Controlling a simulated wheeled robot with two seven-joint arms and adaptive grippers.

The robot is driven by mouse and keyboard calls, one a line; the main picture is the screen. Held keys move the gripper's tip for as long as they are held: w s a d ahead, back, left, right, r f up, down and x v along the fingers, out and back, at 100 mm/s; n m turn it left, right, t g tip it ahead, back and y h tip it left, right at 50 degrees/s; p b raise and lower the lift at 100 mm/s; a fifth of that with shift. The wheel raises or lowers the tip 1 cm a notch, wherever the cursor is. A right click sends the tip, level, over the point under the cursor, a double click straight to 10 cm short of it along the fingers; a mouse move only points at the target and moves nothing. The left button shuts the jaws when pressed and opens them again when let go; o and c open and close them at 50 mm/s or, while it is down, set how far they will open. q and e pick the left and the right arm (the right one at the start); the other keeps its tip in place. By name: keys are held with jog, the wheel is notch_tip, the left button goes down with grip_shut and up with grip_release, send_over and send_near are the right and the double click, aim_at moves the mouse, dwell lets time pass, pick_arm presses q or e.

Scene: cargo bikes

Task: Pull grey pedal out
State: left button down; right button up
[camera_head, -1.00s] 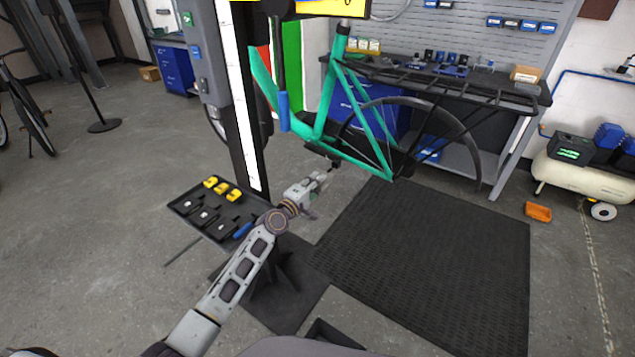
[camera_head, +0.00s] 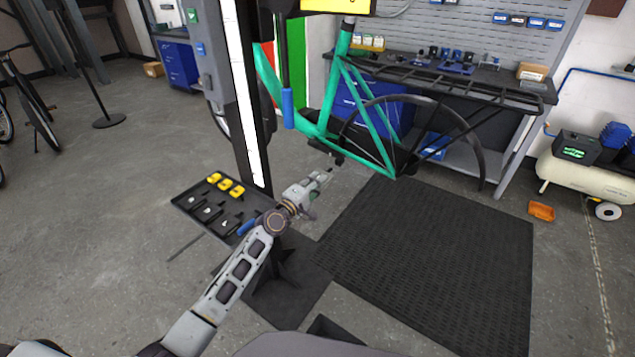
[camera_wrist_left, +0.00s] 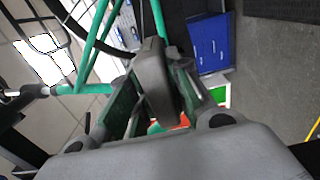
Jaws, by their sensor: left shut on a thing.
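My left gripper (camera_head: 322,178) is just below and in front of the crank area (camera_head: 325,148) of the green bike frame (camera_head: 335,90), which hangs at the repair stand. In the left wrist view its fingers are shut on a dark grey block, which looks like the grey pedal (camera_wrist_left: 153,78). The pedal is too small to make out clearly in the head view. Green frame tubes (camera_wrist_left: 95,45) show behind the pedal in the wrist view. I cannot tell whether the pedal touches the crank. My right gripper is not in view.
A tray (camera_head: 190,208) with several yellow and black parts is on the stand's left side. The stand's post (camera_head: 243,110) rises close behind my left arm. A black floor mat (camera_head: 430,260) lies right of the gripper. A workbench (camera_head: 500,85) stands behind the bike.

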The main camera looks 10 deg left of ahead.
pick_arm(q)
jog(key=shift+s+a, duration=0.25)
jog(key=shift+s, duration=0.4)
dwell(0.8)
